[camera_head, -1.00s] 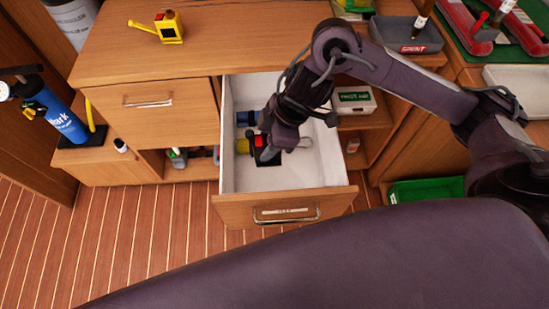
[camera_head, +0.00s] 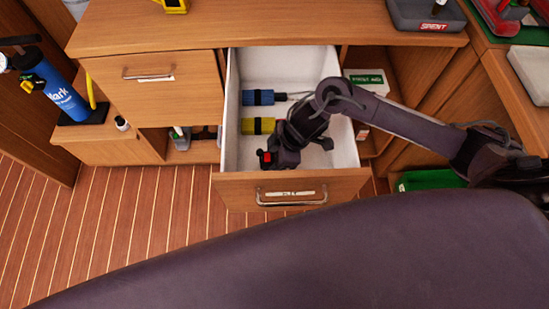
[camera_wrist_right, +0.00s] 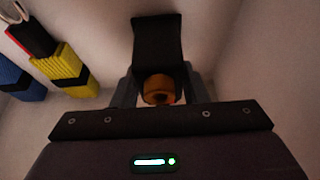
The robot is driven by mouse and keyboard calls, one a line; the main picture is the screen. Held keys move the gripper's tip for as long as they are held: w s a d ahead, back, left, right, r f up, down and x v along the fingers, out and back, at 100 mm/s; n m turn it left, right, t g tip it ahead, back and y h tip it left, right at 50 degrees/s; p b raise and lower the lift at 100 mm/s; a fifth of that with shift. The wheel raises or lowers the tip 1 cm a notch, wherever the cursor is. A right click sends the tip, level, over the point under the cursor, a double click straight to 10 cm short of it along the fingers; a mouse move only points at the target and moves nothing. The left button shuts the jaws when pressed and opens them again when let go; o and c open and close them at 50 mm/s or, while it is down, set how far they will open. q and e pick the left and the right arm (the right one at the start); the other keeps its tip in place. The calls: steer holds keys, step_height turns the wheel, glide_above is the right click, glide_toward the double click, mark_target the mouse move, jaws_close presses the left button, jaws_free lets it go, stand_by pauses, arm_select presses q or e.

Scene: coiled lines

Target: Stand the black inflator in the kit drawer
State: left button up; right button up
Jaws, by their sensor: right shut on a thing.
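The kit drawer (camera_head: 346,140) is pulled open, with white inner walls and a wooden front. My right gripper (camera_head: 280,158) is inside it, near the front wall. It is shut on the black inflator, which shows in the right wrist view as a dark body (camera_wrist_right: 157,38) with a round orange part between the fingers. In the head view my gripper hides most of the inflator. I cannot tell whether its base touches the drawer floor. My left gripper is not in view.
A blue coil (camera_head: 258,97) and a yellow coil (camera_head: 258,126), both with black bands, lie in the drawer behind and left of my right gripper. A white box (camera_head: 367,82) is on the shelf right of the drawer. The drawer's front left looks clear.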

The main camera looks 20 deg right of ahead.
steer(key=shift+f, duration=0.2)
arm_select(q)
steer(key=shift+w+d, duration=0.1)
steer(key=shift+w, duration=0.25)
arm_select(e)
steer(key=shift+f, duration=0.15)
steer(key=o, duration=1.1)
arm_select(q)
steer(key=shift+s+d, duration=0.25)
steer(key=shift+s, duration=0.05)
arm_select(e)
steer(key=p+v, duration=0.1)
steer(key=v, duration=0.3)
steer(key=shift+w+r, duration=0.1)
steer(key=shift+r, duration=0.15)
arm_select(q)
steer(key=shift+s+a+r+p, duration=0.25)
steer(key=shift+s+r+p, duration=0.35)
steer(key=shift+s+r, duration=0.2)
arm_select(e)
steer(key=v, duration=0.8)
